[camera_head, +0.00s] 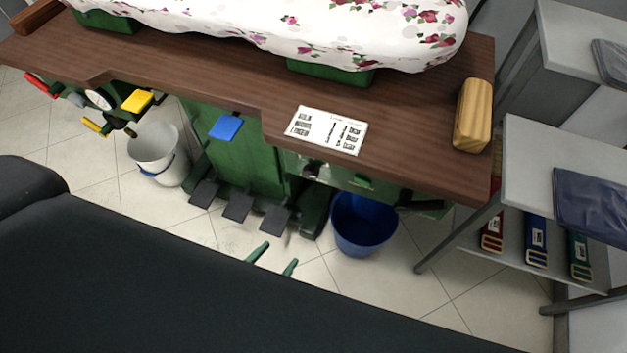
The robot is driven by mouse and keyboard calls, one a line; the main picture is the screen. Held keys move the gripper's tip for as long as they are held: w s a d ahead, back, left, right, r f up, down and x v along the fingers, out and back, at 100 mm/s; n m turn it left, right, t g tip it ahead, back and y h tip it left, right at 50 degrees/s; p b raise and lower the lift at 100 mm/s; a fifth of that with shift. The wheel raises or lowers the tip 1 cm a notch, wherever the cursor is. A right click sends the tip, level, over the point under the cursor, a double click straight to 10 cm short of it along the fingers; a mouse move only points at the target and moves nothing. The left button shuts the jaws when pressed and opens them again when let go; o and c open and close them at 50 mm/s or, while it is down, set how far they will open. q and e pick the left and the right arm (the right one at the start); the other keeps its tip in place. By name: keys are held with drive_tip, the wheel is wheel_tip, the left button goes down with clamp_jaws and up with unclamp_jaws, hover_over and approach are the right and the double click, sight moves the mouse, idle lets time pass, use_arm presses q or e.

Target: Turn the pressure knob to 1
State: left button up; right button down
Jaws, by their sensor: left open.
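A pressing machine with a brown wooden top (215,72) spans the upper view. A small dark knob (311,170) shows on the panel under its front edge. A round white gauge (98,99) sits further left, with yellow-handled (93,126) fittings beside it. I cannot tell which part is the pressure knob, and no number or setting is readable. The two green fingertips of my left gripper (274,260) show apart and empty, low in front of the machine, well below the panel. The rest of this gripper is hidden behind my dark body. My right gripper is out of view.
A white bucket (153,147) and a blue bucket (362,228) stand on the tiled floor. Dark pedals (238,207) jut out between them. A label card (327,130) and wooden block (472,115) lie on the top. A grey shelf table (530,150) stands at right.

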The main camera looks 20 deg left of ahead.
sight(309, 177)
use_arm(q)
drive_tip(key=shift+w+n+t+y+b, duration=0.35)
drive_tip(key=shift+w+t+b, duration=0.85)
drive_tip(key=shift+w, duration=2.5)
drive_tip(key=shift+w+n+t+y+b, duration=0.2)
drive_tip(key=shift+w+t+y+b, duration=0.25)
drive_tip(key=shift+w+b, duration=2.3)
drive_tip(key=shift+w+n+t+y+b, duration=0.35)
drive_tip(key=shift+w+t+b, duration=0.35)
drive_tip(key=shift+w, duration=3.9)
drive_tip(key=c, duration=1)
